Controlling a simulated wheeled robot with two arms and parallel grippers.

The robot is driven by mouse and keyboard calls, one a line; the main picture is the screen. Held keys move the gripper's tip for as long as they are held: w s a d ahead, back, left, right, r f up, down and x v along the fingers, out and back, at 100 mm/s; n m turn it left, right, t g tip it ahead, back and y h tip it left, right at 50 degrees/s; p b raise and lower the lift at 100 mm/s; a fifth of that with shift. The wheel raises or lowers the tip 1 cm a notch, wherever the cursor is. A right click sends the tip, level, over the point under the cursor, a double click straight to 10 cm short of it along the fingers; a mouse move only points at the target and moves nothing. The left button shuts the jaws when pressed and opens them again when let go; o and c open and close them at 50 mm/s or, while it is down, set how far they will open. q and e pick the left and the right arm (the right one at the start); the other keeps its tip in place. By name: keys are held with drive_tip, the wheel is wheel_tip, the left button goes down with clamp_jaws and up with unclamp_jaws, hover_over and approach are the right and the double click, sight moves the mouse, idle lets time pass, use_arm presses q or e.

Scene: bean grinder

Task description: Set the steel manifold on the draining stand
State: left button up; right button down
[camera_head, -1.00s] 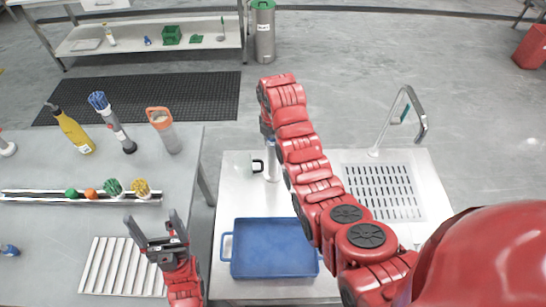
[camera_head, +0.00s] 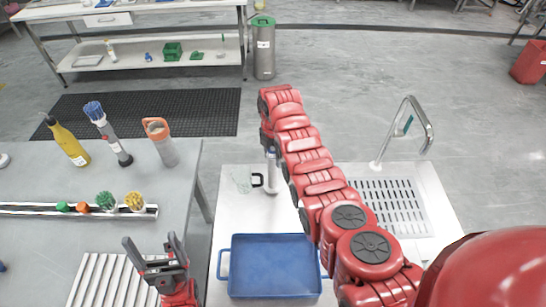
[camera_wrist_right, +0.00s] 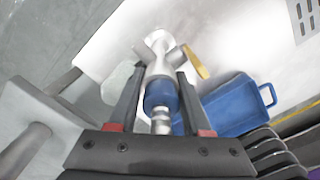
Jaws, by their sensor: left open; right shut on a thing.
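The steel manifold (camera_wrist_right: 157,66) has a blue collar (camera_wrist_right: 160,95) and side branches, one with a yellow lever. In the right wrist view it lies between the fingers of my right gripper (camera_wrist_right: 159,76), which is shut on it. In the head view its steel body (camera_head: 272,176) shows upright at the back of the white counter, partly hidden by my right arm. I cannot tell whether it touches the counter. My left gripper (camera_head: 150,241) is open and empty over the grey table. I cannot tell for sure which thing is the draining stand; a ribbed white rack (camera_head: 98,285) lies below my left gripper.
A blue tray (camera_head: 274,291) lies on the white counter (camera_head: 232,215). A perforated sink plate (camera_head: 391,205) and tap (camera_head: 421,125) are at right. A clear vessel (camera_head: 242,179) stands beside the manifold. Bottles, brushes and a rail (camera_head: 30,210) occupy the grey table.

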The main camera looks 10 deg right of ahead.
drive_tip(key=shift+f+p, duration=0.35)
drive_tip(key=shift+f, duration=0.2)
drive_tip(key=shift+f, duration=0.15)
drive_tip(key=shift+c, duration=1.7)
unclamp_jaws()
drive_tip(key=shift+r, duration=0.2)
